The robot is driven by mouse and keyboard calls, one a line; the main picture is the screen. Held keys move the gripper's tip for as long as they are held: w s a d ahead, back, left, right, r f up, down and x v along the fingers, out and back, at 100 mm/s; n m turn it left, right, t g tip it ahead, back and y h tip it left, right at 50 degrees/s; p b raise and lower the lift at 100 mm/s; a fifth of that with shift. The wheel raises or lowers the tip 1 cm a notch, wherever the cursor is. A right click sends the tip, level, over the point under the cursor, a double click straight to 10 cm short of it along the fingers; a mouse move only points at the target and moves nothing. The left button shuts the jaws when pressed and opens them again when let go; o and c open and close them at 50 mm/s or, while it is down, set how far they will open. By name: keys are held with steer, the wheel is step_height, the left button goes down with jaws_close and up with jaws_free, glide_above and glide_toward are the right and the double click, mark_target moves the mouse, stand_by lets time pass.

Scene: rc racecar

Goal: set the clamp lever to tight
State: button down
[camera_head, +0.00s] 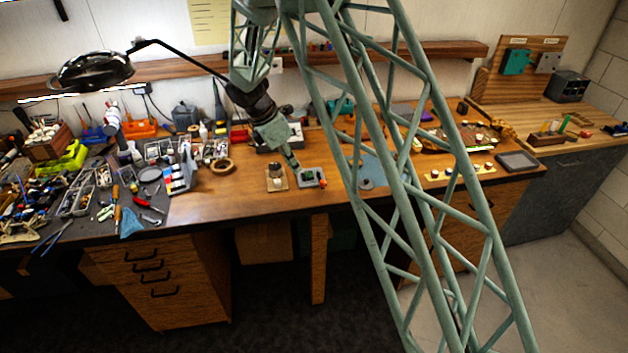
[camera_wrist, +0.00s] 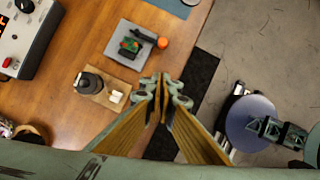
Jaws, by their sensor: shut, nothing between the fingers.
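The clamp fixture is a grey plate (camera_wrist: 122,54) on the wooden bench with a green and red part (camera_wrist: 131,46) on it. A black lever (camera_wrist: 143,36) on it ends in an orange knob (camera_wrist: 163,43), on the right side in the wrist view. In the head view the fixture (camera_head: 311,177) is small, near the bench's front edge. Whether the lever sits at tight cannot be read. My gripper (camera_wrist: 162,80) is shut and empty, apart from the fixture and below the knob in the wrist view. In the head view my gripper (camera_head: 295,164) is just above the fixture.
A wooden board (camera_wrist: 90,96) with a dark round part and a white block lies beside the fixture. A grey box with knobs (camera_wrist: 26,42) stands farther left. Tools crowd a dark mat (camera_head: 160,200) at the bench's left. Bare wood lies around the fixture.

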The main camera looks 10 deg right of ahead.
steer(key=shift+f, duration=0.1)
steer(key=x, duration=0.9)
steer(key=shift+d+f, duration=0.1)
steer(key=shift+w+d+f+p, duration=0.15)
steer(key=shift+d+p, duration=0.05)
steer(key=shift+d, duration=0.4)
steer(key=shift+w+d+f+p, duration=0.1)
steer(key=shift+w+d+p, duration=0.1)
steer(key=shift+d, duration=0.4)
steer(key=shift+w+d, duration=0.3)
steer(key=shift+d, duration=0.5)
steer(key=shift+s+d+n, duration=0.1)
steer(key=shift+d+n, duration=0.05)
steer(key=shift+n, duration=0.15)
